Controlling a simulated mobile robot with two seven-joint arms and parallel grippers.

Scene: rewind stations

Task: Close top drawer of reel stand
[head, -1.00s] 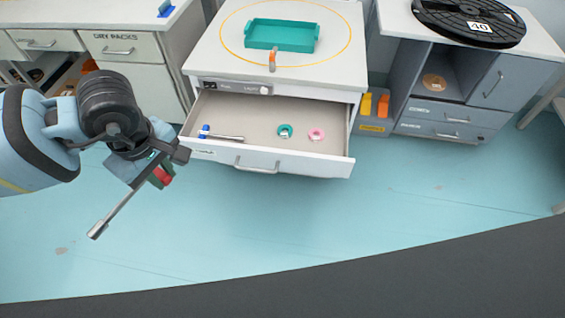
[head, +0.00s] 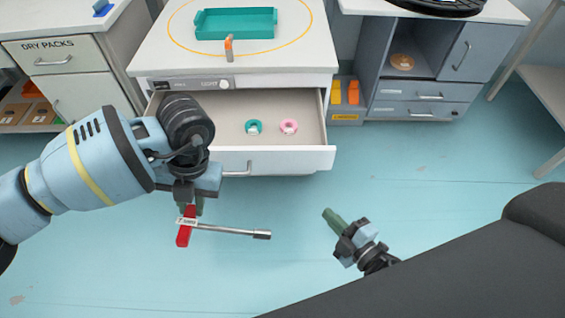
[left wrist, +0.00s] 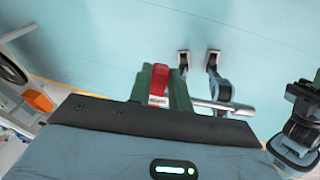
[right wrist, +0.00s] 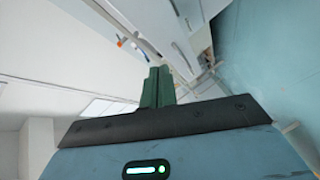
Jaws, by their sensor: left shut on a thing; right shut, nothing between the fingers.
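The middle white stand has its top drawer (head: 290,160) pulled out, with a bar handle on its front. A teal ring (head: 253,126) and a pink ring (head: 289,126) lie inside; my left arm hides the drawer's left part. My left gripper (head: 189,211) is shut on a tool with a red handle (head: 184,232) and a metal shaft (head: 235,231), below the drawer front in the picture. The red handle also shows in the left wrist view (left wrist: 159,80). My right gripper (head: 334,218) is shut and empty, apart from the drawer, at its lower right. Its green fingers meet in the right wrist view (right wrist: 157,88).
A teal tray (head: 236,24) and a small orange-tipped item (head: 229,48) are on the white stand's top. A grey cabinet (head: 430,65) with a black reel (head: 440,5) stands right, its drawers shut. Orange and yellow bins (head: 345,105) stand between. The floor in front is clear.

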